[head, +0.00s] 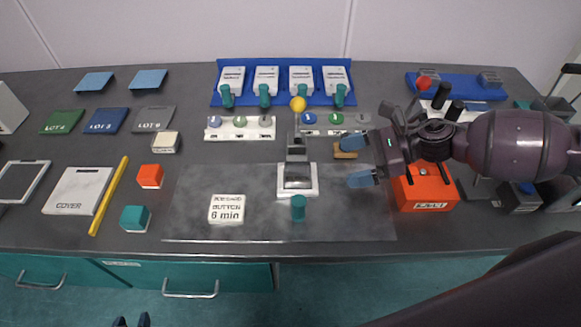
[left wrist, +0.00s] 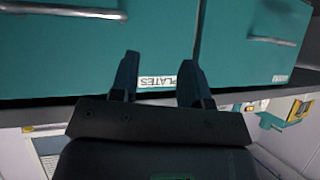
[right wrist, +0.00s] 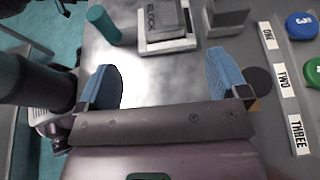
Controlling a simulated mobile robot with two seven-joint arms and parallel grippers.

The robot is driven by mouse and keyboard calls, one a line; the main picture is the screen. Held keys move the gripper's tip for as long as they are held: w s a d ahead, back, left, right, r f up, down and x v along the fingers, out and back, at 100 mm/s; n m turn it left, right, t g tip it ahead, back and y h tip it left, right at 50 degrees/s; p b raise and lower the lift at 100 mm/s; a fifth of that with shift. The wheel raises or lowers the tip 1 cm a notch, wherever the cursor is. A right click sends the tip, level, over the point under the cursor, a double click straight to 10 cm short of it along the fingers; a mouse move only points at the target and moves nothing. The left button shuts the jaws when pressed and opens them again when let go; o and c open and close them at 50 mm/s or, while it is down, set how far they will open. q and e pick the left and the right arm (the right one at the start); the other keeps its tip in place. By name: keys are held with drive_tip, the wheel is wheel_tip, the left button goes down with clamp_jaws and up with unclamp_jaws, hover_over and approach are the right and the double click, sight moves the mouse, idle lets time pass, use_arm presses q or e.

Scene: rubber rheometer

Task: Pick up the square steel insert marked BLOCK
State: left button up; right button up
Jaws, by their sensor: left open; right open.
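The square steel insert (right wrist: 166,18) lies in a white holder (right wrist: 168,46) at the top of the right wrist view, with BLOCK lettered along its left side. In the head view the insert (head: 298,177) sits in the white holder (head: 313,190) at the middle of the bench. My right gripper (head: 357,161) is open and empty to the right of the holder; its blue fingers also show apart in the right wrist view (right wrist: 162,78). My left gripper (left wrist: 159,66) is open and empty in front of the teal drawers; only its tips show at the bottom of the head view (head: 132,321).
A teal cylinder (head: 298,207) stands just in front of the holder. A grey metal block (head: 296,146) and a yellow-knobbed post (head: 298,105) stand behind it. An orange box (head: 425,188) is under my right arm. The grey mat (head: 350,222) is clear at its front right.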

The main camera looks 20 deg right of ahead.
sight(305, 173)
drive_tip(key=shift+w+f, duration=0.2)
drive_tip(key=shift+f, duration=0.2)
drive_tip(key=shift+a, duration=0.3)
drive_tip(key=x, duration=0.5)
drive_tip(key=shift+a, duration=0.4)
drive_tip(key=x, duration=0.3)
drive_tip(key=shift+w+a, duration=0.15)
drive_tip(key=shift+w, duration=0.1)
drive_tip(key=shift+a+f, duration=0.2)
drive_tip(key=shift+a, duration=0.15)
drive_tip(key=shift+f, duration=0.1)
drive_tip(key=shift+c, duration=0.3)
